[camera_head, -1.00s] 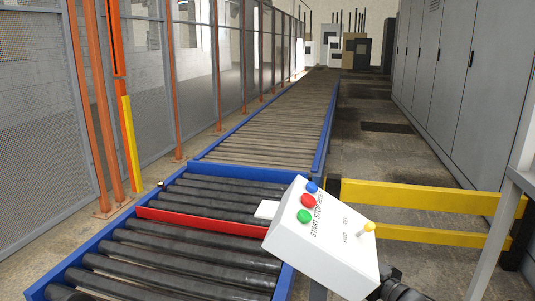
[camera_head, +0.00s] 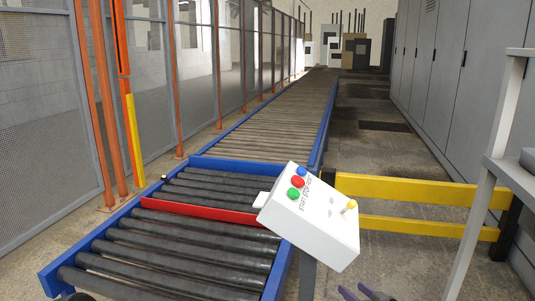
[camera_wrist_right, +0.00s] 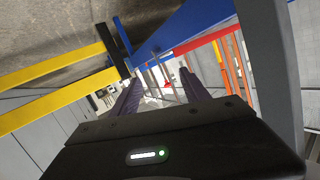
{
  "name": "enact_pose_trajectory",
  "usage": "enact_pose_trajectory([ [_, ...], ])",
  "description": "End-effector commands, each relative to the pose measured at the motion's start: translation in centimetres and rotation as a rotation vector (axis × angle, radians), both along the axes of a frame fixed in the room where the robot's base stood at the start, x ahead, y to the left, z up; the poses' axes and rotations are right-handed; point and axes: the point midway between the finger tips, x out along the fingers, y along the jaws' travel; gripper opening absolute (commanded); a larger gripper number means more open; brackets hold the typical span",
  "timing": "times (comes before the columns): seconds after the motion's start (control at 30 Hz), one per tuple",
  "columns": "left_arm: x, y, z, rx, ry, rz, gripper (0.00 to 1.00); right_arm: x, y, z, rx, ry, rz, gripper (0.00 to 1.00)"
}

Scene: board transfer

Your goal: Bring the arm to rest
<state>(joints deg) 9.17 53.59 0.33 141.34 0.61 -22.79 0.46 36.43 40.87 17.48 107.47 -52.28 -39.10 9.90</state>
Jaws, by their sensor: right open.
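My right gripper (camera_head: 356,291) shows at the bottom edge of the head view, below the white control box (camera_head: 310,217). Only its purple fingertips and a bit of dark body are in the picture. In the right wrist view its two fingers (camera_wrist_right: 158,92) stand apart with nothing held between them. The gripper is clear of the box in the head view. My left gripper cannot be made out; only a small dark shape shows at the bottom left edge.
The roller conveyor (camera_head: 180,236) with blue rails and a red bar (camera_head: 200,211) runs away from me. A yellow barrier (camera_head: 415,189) and grey stand (camera_head: 480,205) are right. Mesh fencing (camera_head: 50,110) lines the left, grey cabinets (camera_head: 450,90) the right.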

Motion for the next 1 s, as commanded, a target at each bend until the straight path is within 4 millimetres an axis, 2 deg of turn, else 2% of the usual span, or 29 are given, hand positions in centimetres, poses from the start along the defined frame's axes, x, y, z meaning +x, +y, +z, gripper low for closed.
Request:
enact_pose_trajectory([
  [0.03,0.0,0.0,0.0,0.000,0.000,0.000,0.00,-0.8,0.5,-1.7,0.018,0.052,-0.013,0.54],
  [0.17,0.0,0.0,0.0,0.000,0.000,0.000,0.00,-3.7,2.2,-6.6,0.066,0.210,-0.056,0.54],
  [0.27,0.0,0.0,0.0,0.000,0.000,0.000,0.00,-7.3,4.2,-11.0,0.104,0.366,-0.085,0.54],
  [0.37,0.0,0.0,0.0,0.000,0.000,0.000,0.00,-12.8,7.0,-15.9,0.139,0.565,-0.109,0.54],
  [0.4,0.0,0.0,0.0,0.000,0.000,0.000,0.00,-15.3,8.2,-17.6,0.148,0.646,-0.119,0.54],
  [0.5,0.0,0.0,0.0,0.000,0.000,0.000,0.00,-21.2,10.4,-20.9,0.160,0.825,-0.138,0.54],
  [0.6,0.0,0.0,0.0,0.000,0.000,0.000,0.00,-26.5,12.1,-23.0,0.159,0.969,-0.152,0.54],
  [0.83,0.0,0.0,0.0,0.000,0.000,0.000,0.00,-36.3,14.7,-25.1,0.116,1.198,-0.159,0.54],
  [0.9,0.0,0.0,0.0,0.000,0.000,0.000,0.00,-38.4,15.7,-25.4,0.071,1.230,-0.119,0.54],
  [0.93,0.0,0.0,0.0,0.000,0.000,0.000,0.00,-38.4,16.5,-25.3,0.053,1.224,-0.091,0.54],
  [1.0,-0.2,-0.1,2.6,-0.002,0.003,-0.002,0.00,-38.2,16.4,-22.6,0.058,1.221,-0.096,0.54],
])
